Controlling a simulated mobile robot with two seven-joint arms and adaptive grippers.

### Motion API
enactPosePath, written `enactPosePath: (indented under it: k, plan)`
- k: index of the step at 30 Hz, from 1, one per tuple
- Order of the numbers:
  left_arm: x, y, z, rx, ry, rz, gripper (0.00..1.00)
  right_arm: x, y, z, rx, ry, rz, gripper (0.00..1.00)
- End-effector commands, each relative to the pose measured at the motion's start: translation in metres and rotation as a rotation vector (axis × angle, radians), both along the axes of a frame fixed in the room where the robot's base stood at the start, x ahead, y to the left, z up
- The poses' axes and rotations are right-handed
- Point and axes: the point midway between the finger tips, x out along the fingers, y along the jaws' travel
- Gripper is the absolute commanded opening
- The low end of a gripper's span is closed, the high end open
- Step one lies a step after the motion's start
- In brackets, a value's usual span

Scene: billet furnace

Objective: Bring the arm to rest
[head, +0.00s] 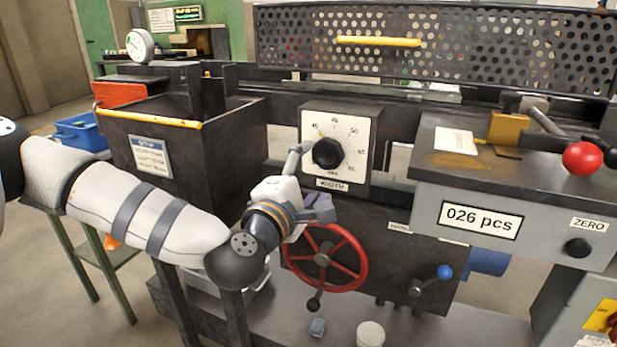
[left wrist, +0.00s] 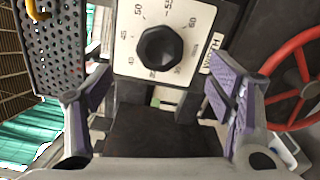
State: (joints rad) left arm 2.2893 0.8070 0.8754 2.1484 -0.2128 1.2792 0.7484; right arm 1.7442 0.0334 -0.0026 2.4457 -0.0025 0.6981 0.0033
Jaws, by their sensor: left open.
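My left gripper (head: 309,180) is open and empty in the head view, in front of the machine, just below and left of the black width knob (head: 327,153). In the left wrist view its two purple-padded fingers (left wrist: 164,92) are spread wide with nothing between them. The knob (left wrist: 160,49) sits on its white dial plate beyond the fingertips. The fingers look apart from the knob, though the exact gap is hard to tell. My left arm (head: 140,205) reaches in from the left. My right gripper is in neither view.
A red handwheel (head: 325,258) is just below and right of the gripper, partly behind it. A dark bin (head: 180,150) with a yellow edge stands behind my arm.

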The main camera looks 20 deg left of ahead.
Motion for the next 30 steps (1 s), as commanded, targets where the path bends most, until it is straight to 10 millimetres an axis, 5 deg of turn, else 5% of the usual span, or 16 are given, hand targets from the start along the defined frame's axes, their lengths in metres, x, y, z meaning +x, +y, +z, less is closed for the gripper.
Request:
enactPosePath:
  k: [5,19,23,26,30]
  plan:
    - [-0.016,0.001,0.000,0.000,0.000,0.000,0.75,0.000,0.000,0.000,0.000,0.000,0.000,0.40]
    - [-0.019,-0.005,-0.009,0.020,0.024,-0.018,0.75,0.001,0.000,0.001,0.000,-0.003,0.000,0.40]
    - [-0.049,-0.043,-0.075,0.178,0.194,-0.158,0.75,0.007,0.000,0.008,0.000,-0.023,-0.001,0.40]
    - [-0.104,-0.074,-0.151,0.372,0.388,-0.340,0.75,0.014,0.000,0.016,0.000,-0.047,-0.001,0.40]
    - [-0.209,-0.088,-0.242,0.640,0.650,-0.630,0.75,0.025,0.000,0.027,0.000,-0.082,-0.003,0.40]
